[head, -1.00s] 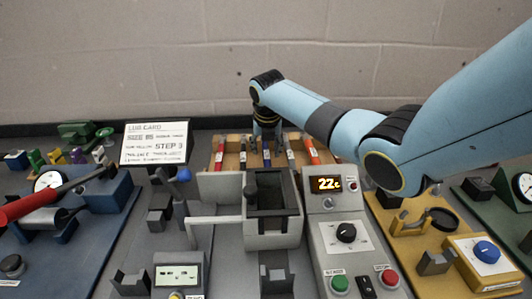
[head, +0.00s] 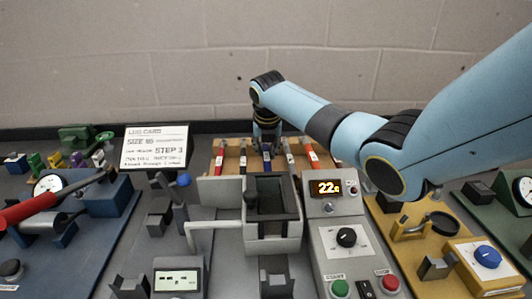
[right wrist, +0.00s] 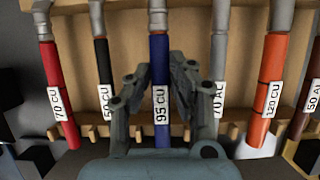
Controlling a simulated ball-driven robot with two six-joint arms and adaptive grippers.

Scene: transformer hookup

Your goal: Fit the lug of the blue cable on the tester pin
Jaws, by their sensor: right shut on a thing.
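The blue cable (head: 267,163), labelled 95 CU, stands in the wooden rack at the back; in the right wrist view it (right wrist: 159,55) runs up the middle with a grey metal end at the top. My right gripper (right wrist: 160,82) has its two fingers shut on the blue cable, one on each side, just above the label. In the head view this gripper (head: 267,140) points down over the rack. The tester pin cannot be made out with certainty. My left gripper is not in view.
Red (right wrist: 57,85), black (right wrist: 101,70), grey (right wrist: 219,60) and orange (right wrist: 272,75) cables stand close beside the blue one. In front of the rack (head: 229,157) are a grey open box (head: 275,229) and a control panel (head: 346,262) reading 22. A lug card (head: 154,146) stands left.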

